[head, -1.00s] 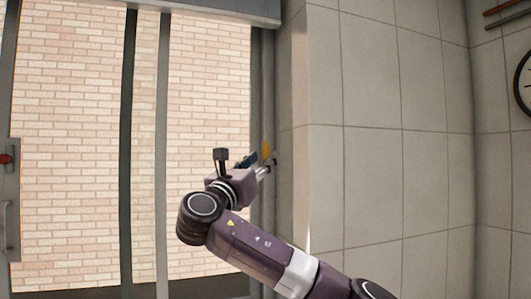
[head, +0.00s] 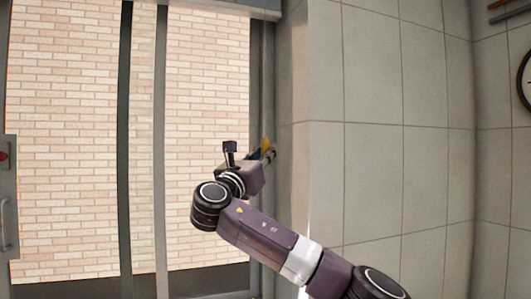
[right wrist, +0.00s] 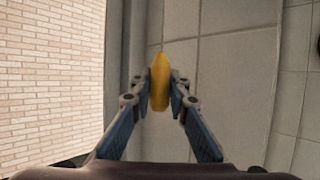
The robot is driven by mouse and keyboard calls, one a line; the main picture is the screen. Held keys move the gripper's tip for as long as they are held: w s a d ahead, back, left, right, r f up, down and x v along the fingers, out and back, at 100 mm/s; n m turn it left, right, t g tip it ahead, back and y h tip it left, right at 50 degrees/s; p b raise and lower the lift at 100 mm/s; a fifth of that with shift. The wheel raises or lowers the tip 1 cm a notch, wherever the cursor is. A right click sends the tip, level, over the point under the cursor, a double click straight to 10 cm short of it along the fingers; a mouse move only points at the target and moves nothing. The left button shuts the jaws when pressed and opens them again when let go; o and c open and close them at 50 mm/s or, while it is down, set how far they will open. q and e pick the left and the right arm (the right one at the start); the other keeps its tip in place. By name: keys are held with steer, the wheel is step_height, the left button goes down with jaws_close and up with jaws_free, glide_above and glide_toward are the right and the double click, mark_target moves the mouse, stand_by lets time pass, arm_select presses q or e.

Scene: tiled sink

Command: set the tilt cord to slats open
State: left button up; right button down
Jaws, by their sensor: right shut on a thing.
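My right gripper (head: 266,154) is at the right edge of the window frame, close to the tiled wall. In the right wrist view its two fingers (right wrist: 161,101) are closed on a yellow tapered piece (right wrist: 160,75), which appears to be the handle of the tilt cord. The yellow piece stands between the fingertips with its top above them. It also shows small in the head view (head: 267,145), partly hidden by the gripper. No thin cord line can be made out. The blind's slats are not visible as separate slats. My left gripper is not in view.
A headrail or box (head: 215,8) runs along the top of the window. The window frame (head: 142,150) has dark uprights, with a brick wall beyond. The tiled wall (head: 390,140) stands close on the right. A clock (head: 525,85) hangs at far right.

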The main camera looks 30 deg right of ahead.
step_height(320, 180, down, 11)
steer(key=b, duration=0.7)
steer(key=shift+r, duration=0.15)
steer(key=shift+w, duration=0.1)
steer(key=c, duration=2.1)
jaws_free()
steer(key=shift+o, duration=1.3)
steer(key=shift+a, duration=0.1)
steer(key=shift+r, duration=0.1)
